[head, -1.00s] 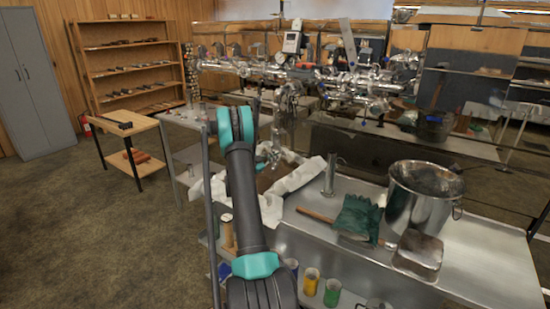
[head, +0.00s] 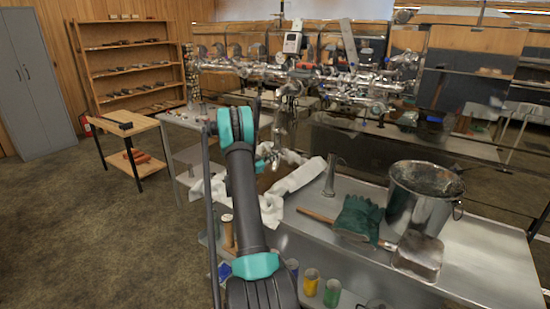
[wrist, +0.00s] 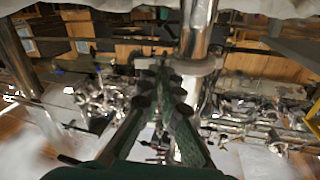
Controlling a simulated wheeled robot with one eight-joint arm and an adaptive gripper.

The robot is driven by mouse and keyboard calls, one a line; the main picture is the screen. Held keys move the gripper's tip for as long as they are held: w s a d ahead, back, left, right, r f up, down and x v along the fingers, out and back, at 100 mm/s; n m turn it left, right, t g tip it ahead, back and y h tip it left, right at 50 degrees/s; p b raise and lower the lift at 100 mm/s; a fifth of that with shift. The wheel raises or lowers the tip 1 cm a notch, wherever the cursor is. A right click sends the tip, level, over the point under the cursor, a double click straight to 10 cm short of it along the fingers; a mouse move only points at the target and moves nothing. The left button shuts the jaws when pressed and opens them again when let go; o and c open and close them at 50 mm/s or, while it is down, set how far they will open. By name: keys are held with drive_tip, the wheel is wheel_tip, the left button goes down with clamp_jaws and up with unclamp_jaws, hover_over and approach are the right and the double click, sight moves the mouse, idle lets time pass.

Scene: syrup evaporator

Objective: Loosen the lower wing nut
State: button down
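The lower wing nut cannot be made out for certain in either view. In the wrist view a bright vertical metal pipe (wrist: 197,32) carries a grey clamp-like collar (wrist: 205,68). My gripper (wrist: 163,80) reaches up to this collar, and its two dark green fingers come close together at the tips. The tips overlap the collar's left part in the picture. Whether they touch or grip anything there is hidden. In the head view my gripper (head: 268,155) is small, beside the lower part of the shiny pipework (head: 290,95), and its fingers are too small to read.
White cloth (head: 298,177) lies on the steel bench near my arm. A metal cylinder (head: 330,178), green gloves (head: 360,216), a steel bucket (head: 420,205) and a scoop (head: 418,257) stand or lie to the right. A wooden side table (head: 125,125) stands left. The floor at left is clear.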

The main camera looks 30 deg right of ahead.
drive_tip(key=c, duration=1.7)
unclamp_jaws()
drive_tip(key=shift+c, duration=0.2)
drive_tip(key=s+a, duration=0.1)
drive_tip(key=a, duration=1)
drive_tip(key=shift+s+a, duration=0.4)
